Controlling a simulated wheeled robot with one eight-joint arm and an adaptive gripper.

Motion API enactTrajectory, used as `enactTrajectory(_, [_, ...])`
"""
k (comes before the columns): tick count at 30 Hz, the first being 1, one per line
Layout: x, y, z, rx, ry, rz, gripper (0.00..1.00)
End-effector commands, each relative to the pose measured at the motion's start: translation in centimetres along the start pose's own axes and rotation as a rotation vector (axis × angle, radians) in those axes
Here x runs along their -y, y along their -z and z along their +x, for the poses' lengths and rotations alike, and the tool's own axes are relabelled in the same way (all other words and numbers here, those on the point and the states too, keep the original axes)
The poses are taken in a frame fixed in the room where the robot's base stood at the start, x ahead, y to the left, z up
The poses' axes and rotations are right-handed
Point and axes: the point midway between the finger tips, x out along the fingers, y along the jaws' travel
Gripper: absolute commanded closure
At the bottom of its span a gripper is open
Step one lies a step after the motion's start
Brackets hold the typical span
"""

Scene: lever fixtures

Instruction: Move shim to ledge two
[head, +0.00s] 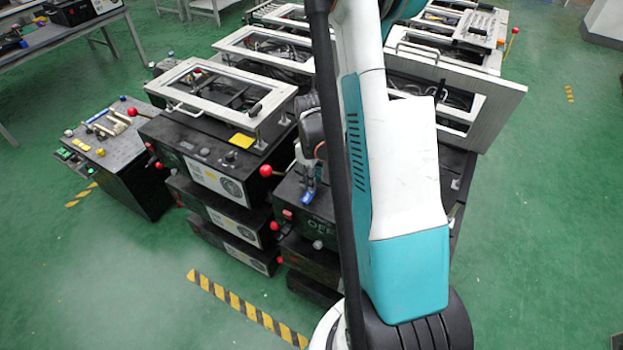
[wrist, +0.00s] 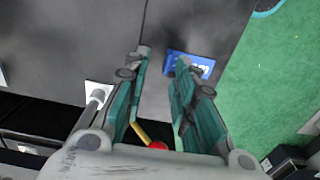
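My gripper (wrist: 162,57) is open, with nothing seen between its fingers. In the wrist view its right fingertip overlaps a flat blue piece (wrist: 202,68) with white marks; I cannot tell whether they touch. The piece lies on a dark surface. In the head view my gripper (head: 308,180) points down over the front of the middle black unit, partly hidden by my arm. A flat yellow piece (head: 241,141) lies on top of the black unit to the left. I cannot tell which piece is the shim, and no ledge is clearly marked.
Red-knobbed levers (head: 266,170) stick out from the units; one red knob (wrist: 157,145) shows below my fingers in the wrist view. White frames (head: 215,88) stand over the units. A low control box (head: 110,130) stands at left.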

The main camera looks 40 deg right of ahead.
Motion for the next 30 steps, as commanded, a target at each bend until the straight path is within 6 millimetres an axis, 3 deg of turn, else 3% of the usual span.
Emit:
enactTrajectory(9, [0.1, -0.1, -7.0, 0.000, 0.000, 0.000, 0.75])
enactTrajectory(15, [0.0, 0.0, -9.9, 0.000, 0.000, 0.000, 0.75])
enactTrajectory(21, [0.0, 0.0, -10.9, 0.000, 0.000, 0.000, 0.75])
enactTrajectory(30, [0.0, 0.0, -11.0, 0.000, 0.000, 0.000, 0.75])
